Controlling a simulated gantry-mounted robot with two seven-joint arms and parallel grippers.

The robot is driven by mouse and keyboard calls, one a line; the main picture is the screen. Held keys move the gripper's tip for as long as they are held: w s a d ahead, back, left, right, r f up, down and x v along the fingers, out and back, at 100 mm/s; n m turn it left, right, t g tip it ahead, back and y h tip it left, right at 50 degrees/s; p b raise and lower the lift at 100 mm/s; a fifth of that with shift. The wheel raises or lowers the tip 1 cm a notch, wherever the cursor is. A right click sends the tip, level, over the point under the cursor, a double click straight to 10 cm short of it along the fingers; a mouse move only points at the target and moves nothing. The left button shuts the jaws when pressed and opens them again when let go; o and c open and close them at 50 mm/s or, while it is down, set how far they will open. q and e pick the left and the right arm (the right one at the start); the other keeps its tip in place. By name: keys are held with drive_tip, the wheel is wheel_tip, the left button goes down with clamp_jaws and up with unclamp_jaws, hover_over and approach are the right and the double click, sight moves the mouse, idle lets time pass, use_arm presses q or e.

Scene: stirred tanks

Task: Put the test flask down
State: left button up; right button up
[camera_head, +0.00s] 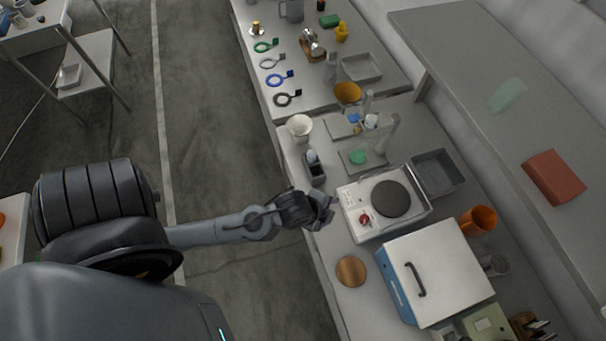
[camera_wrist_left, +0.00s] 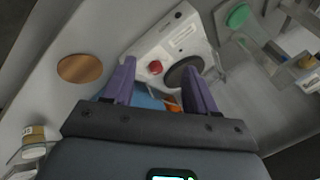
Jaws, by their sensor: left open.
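My left gripper (camera_head: 325,211) reaches over the bench's front edge, just left of the hotplate (camera_head: 360,224). In the left wrist view its two purple fingers (camera_wrist_left: 160,88) stand apart with nothing visibly held between them. I cannot tell for sure which vessel is the test flask. A small pale-topped vessel (camera_head: 312,157) in a dark holder stands above the gripper in the head view. A glass vessel with an amber band and white label (camera_wrist_left: 34,142) shows at the lower left of the wrist view. My right gripper is out of view.
The hotplate has a round dark plate and red knob. A wooden disc (camera_head: 351,271) lies below it, beside a white-topped blue box (camera_head: 440,277). A grey tray (camera_head: 438,171) and an orange cup (camera_head: 478,220) stand right. Bare bench shows around the disc.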

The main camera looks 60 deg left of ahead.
use_arm(q)
drive_tip(key=s+r+n+g, duration=0.2)
drive_tip(key=s+r+n, duration=0.1)
drive_tip(key=s+n, duration=0.5)
drive_tip(key=shift+d+r+n+g, duration=0.2)
drive_tip(key=shift+d+n+g, duration=0.1)
drive_tip(key=shift+n, duration=0.6)
drive_tip(key=shift+w, duration=0.1)
